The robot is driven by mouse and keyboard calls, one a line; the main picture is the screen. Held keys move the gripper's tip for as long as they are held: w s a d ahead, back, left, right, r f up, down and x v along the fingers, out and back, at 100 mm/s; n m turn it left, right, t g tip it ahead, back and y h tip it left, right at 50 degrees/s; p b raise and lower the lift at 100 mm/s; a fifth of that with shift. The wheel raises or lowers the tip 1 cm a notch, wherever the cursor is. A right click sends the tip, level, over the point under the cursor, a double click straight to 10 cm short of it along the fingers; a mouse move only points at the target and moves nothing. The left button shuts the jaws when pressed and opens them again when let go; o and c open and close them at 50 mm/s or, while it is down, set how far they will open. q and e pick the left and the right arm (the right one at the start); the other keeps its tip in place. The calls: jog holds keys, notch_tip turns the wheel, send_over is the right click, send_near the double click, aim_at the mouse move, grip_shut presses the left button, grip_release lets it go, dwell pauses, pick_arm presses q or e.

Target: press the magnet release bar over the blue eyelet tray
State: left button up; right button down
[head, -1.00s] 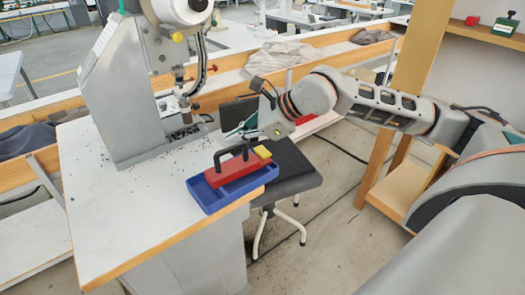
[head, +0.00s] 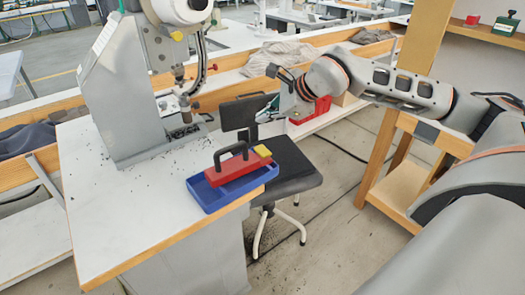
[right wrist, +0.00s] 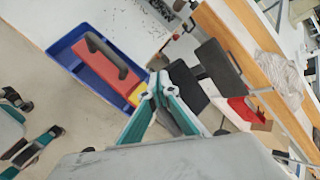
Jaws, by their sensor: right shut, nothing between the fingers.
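The blue tray (head: 212,204) sits at the front right corner of the white table, and it also shows in the right wrist view (right wrist: 70,44). The red magnet bar (head: 226,174) lies across the tray, with a black handle (head: 231,153) on top and a yellow block (head: 263,151) at its right end. In the right wrist view, the red bar (right wrist: 98,66) and the yellow block (right wrist: 137,95) lie left of the fingers. My right gripper (head: 260,115) is shut and empty, above and to the right of the bar, apart from it. My left gripper is not in view.
The grey eyelet press (head: 125,95) stands behind the tray, with small dark eyelets scattered around its base. A black chair (head: 290,165) stands beside the table's right edge. A red bin (head: 310,110) is behind my right gripper. The front of the white table (head: 125,235) is clear.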

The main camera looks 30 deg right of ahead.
jog(key=b, duration=0.5)
send_near(257, 147)
jog(key=x, duration=0.4)
jog(key=shift+w+a+r, duration=0.1)
jog(key=shift+w+a, duration=0.2)
jog(key=shift+w, duration=0.25)
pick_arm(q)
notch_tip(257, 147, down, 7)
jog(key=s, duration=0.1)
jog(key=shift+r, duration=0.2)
pick_arm(e)
jog(key=shift+f+b, duration=0.55)
jog(key=shift+f, duration=0.05)
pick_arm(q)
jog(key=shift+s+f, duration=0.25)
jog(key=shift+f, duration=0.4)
pick_arm(e)
jog(key=shift+f, duration=0.1)
